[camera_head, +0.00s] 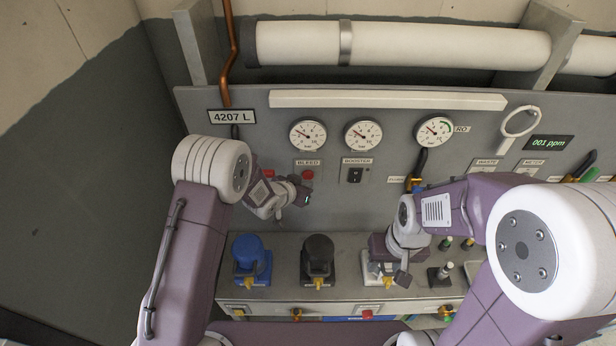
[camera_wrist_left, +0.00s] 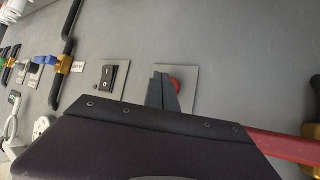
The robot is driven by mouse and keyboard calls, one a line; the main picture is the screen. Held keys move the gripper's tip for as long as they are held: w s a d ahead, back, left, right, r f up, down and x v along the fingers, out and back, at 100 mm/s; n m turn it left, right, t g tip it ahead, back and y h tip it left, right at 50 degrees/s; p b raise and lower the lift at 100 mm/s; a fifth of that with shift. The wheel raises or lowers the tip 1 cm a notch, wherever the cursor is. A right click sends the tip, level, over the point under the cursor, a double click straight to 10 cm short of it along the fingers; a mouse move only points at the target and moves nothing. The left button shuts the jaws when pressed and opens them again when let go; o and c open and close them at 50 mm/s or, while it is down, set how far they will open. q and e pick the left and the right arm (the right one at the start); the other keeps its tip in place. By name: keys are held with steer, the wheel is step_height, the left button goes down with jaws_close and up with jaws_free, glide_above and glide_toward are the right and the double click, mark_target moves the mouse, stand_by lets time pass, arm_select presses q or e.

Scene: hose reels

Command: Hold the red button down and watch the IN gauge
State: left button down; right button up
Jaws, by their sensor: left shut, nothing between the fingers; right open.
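The red button (camera_head: 308,175) sits on a small plate under the BLEED label on the grey panel. My left gripper (camera_head: 304,197) is shut and empty, just below the button in the head view. In the left wrist view its fingertips (camera_wrist_left: 163,88) overlap one side of the button (camera_wrist_left: 176,84); I cannot tell whether they touch it. Two round gauges, a left one (camera_head: 308,135) and a middle one (camera_head: 363,135), and a third marked RO (camera_head: 434,131), show above; I cannot read an IN label. My right gripper (camera_head: 388,274) is open, low by the shelf.
A black BOOSTER switch (camera_head: 355,175) is right of the button. A blue-topped housing (camera_head: 250,256) and a black one (camera_head: 318,256) stand on the metal shelf below. A display (camera_head: 548,143) reads 001 ppm. A copper pipe (camera_head: 228,60) runs down the wall at upper left.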

arm_select(q)
steer(key=shift+w, duration=0.15)
stand_by(0.3)
steer(key=shift+w, duration=0.3)
steer(key=shift+w, duration=0.6)
stand_by(1.2)
steer(key=shift+s, duration=0.15)
stand_by(2.0)
steer(key=shift+s, duration=0.85)
